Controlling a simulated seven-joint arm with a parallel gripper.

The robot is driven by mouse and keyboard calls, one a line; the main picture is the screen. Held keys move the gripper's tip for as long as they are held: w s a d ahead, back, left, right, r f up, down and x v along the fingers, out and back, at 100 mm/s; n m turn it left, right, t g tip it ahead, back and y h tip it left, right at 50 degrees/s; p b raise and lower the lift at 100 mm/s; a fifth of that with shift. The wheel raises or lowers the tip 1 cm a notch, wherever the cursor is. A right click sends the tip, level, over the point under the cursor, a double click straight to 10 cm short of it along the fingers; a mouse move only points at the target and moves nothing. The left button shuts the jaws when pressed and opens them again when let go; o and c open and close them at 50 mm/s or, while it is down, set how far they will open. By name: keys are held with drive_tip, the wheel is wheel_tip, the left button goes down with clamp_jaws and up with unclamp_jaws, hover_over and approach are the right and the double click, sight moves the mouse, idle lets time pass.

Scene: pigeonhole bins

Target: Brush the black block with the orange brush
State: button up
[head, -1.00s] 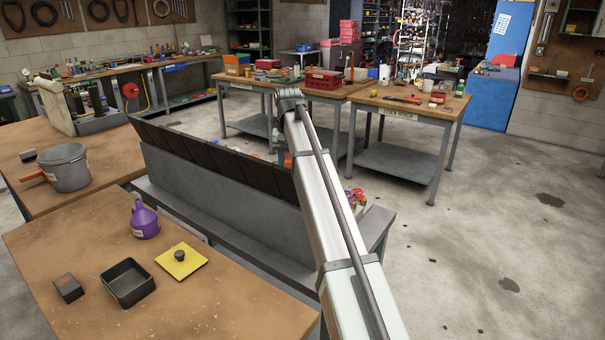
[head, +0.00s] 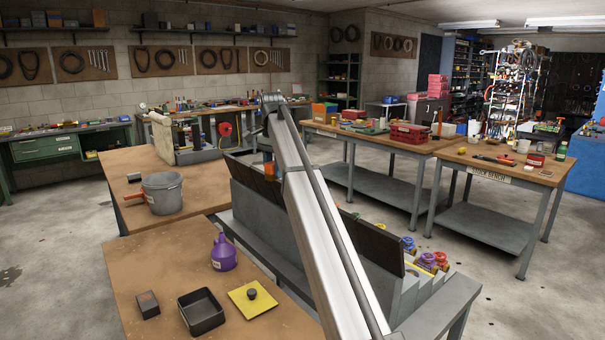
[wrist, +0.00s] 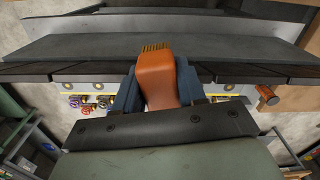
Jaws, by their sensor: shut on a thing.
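My gripper (wrist: 157,88) is shut on the orange brush (wrist: 157,80), one blue-grey finger on each side of the handle. The brush's tan bristles point to the top of the wrist view. In the head view a small orange patch beside my arm, likely the brush (head: 268,168), shows above the far end of the bins. A small dark block (head: 147,304), seemingly the black block, sits on the near wooden table, left of a black tray. My gripper is well away from it. My arm hides most of the gripper in the head view.
The grey pigeonhole bins (head: 262,225) with dark flaps stand beside the near table (head: 165,262). A black tray (head: 188,322), yellow plate (head: 240,305) and purple jug (head: 223,253) share the table with the block. A grey bucket (head: 162,194) stands behind. Coloured spools (head: 430,262) lie at the bins' right end.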

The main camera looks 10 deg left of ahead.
drive_tip(key=s+a+m, duration=0.1)
drive_tip(key=s+a, duration=0.2)
drive_tip(key=a, duration=0.5)
drive_tip(key=s+a, duration=0.3)
drive_tip(key=a, duration=0.5)
drive_tip(key=m, duration=0.1)
hover_over(148, 296)
drive_tip(key=s+a, duration=0.1)
drive_tip(key=a, duration=0.1)
wheel_tip(148, 296, down, 24)
drive_tip(key=shift+s+d+f, duration=0.1)
drive_tip(key=shift+d+f, duration=0.05)
drive_tip(key=shift+f, duration=1.1)
drive_tip(key=shift+s+d+f, duration=0.1)
drive_tip(key=shift+f, duration=1.15)
drive_tip(key=shift+w+d, duration=0.85)
drive_tip(key=shift+w, duration=0.05)
drive_tip(key=shift+f, duration=0.75)
drive_tip(key=shift+s+a, duration=0.1)
